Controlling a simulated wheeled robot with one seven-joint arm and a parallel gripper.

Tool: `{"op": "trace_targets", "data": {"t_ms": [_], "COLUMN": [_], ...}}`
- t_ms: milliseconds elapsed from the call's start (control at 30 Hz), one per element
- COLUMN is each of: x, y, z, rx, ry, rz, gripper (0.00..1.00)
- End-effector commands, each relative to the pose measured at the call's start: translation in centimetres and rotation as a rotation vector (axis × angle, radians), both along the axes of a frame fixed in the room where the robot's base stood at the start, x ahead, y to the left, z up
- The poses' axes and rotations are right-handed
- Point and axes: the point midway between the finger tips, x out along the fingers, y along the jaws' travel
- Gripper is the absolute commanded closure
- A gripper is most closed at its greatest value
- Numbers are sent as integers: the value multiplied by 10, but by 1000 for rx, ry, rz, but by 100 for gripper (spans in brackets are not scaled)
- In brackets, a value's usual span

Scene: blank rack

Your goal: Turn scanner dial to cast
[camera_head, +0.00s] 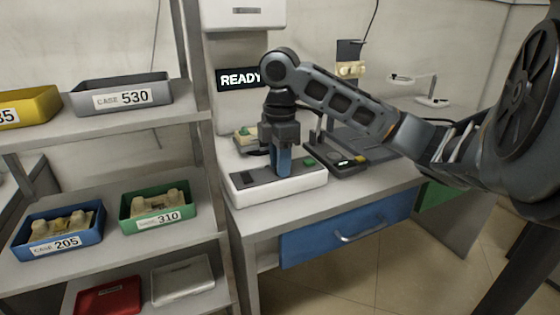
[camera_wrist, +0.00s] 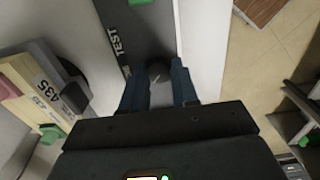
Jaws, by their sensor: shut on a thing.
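The white scanner (camera_head: 300,185) stands on the bench, with a dark panel and a green button (camera_head: 309,162) on its base. Its display (camera_head: 240,79) reads READY. My gripper (camera_head: 283,170) points down at the panel, its blue fingers close to the surface. In the wrist view the fingers (camera_wrist: 160,84) are shut on the dark round dial (camera_wrist: 157,69). A TEST label (camera_wrist: 118,42) shows beside the dial on the panel. No cast label is legible, and the dial's pointer cannot be made out clearly. In the head view the gripper hides the dial.
At left a rack holds case trays: grey 530 (camera_head: 122,95), blue 205 (camera_head: 60,233) and green 310 (camera_head: 158,206). A dark device (camera_head: 350,163) stands right of the scanner, near my arm.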

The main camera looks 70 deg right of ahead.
Motion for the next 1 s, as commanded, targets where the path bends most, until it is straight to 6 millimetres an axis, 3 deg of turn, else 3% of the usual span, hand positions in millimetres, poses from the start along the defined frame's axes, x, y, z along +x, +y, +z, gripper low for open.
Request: {"op": "trace_targets", "data": {"t_ms": [33,67,300,633,1000], "x": [0,0,0,0,0], "y": [0,0,0,0,-1], "z": [0,0,0,5,61], "rx": [-1,-1,-1,-1,-3], "ry": [-1,-1,-1,0,0], "rz": [0,0,0,-1,0], "gripper": [100,70,47,45,45]}}
